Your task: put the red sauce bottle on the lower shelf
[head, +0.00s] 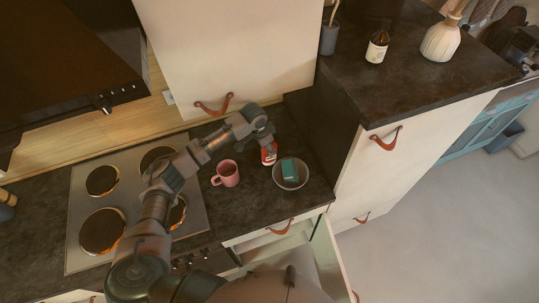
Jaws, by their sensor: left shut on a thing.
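My left gripper (264,136) is at the back right of the dark counter, beneath the wall cabinet. It is shut on a red sauce bottle (268,154), whose red body with a pale patch shows just below the fingers. The gripper hides the bottle's upper part. I cannot tell whether the bottle touches the counter. My right gripper is not in view. Below the counter, at the front, a compartment (290,240) with a light front stands open; its inside is mostly hidden, and I cannot make out a lower shelf.
A pink mug (227,173) stands left of the bottle. A bowl (303,176) holding a teal item (289,168) stands close in front. A hob (100,210) lies left. The cabinet (235,50) hangs above; a tall unit (375,160) bounds the right.

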